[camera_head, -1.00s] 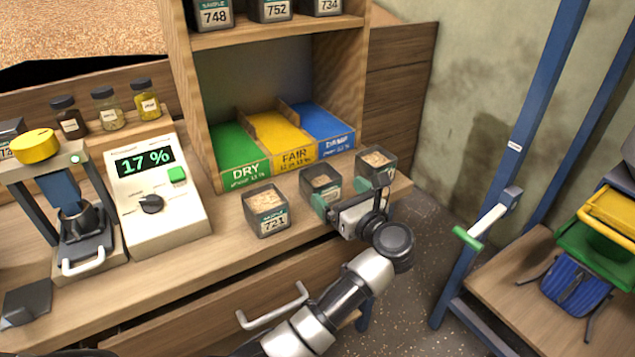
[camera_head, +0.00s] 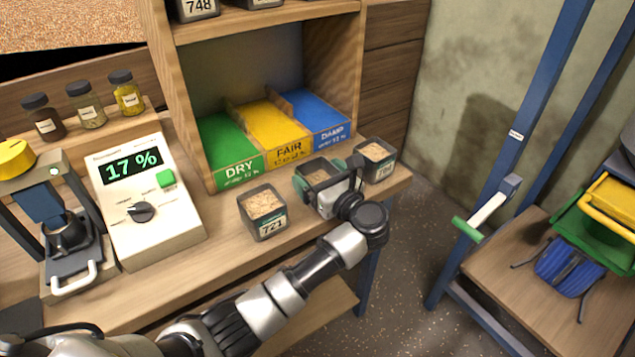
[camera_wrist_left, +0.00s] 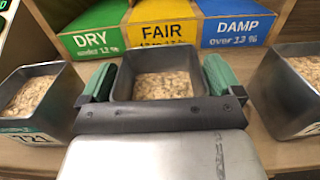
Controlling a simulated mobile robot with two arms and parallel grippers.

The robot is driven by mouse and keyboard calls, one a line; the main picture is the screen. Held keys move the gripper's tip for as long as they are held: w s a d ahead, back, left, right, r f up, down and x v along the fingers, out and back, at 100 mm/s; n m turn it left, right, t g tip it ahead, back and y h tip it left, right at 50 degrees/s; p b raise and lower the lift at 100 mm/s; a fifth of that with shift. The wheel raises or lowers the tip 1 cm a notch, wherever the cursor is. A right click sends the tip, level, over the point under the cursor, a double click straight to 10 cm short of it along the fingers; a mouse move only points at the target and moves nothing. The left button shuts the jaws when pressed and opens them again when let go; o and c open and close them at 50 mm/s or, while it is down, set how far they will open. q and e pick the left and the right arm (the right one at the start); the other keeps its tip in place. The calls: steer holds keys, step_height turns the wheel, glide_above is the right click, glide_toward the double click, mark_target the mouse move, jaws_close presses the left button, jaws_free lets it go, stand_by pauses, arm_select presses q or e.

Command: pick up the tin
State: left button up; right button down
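Three open square tins of grain stand in a row on the bench: tin 721 (camera_head: 265,214) at left, a middle tin (camera_head: 316,170), and a right tin (camera_head: 376,160). My left gripper (camera_head: 328,175) is at the middle tin, its green-padded fingers spread to either side of it. In the left wrist view the middle tin (camera_wrist_left: 160,72) sits between the two fingers (camera_wrist_left: 160,80), with slim gaps apparent, and looks upright on the bench. The gripper body hides its front and label. My right gripper is not in view.
Behind the tins are the green DRY (camera_head: 232,150), yellow FAIR (camera_head: 275,133) and blue DAMP (camera_head: 316,118) bays. A meter reading 17 % (camera_head: 150,205) stands left. A blue frame (camera_head: 515,140) rises at right. Bench room is tight around the tins.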

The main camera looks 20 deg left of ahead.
arm_select(q)
steer(key=c, duration=0.7)
steer(key=shift+c, duration=0.2)
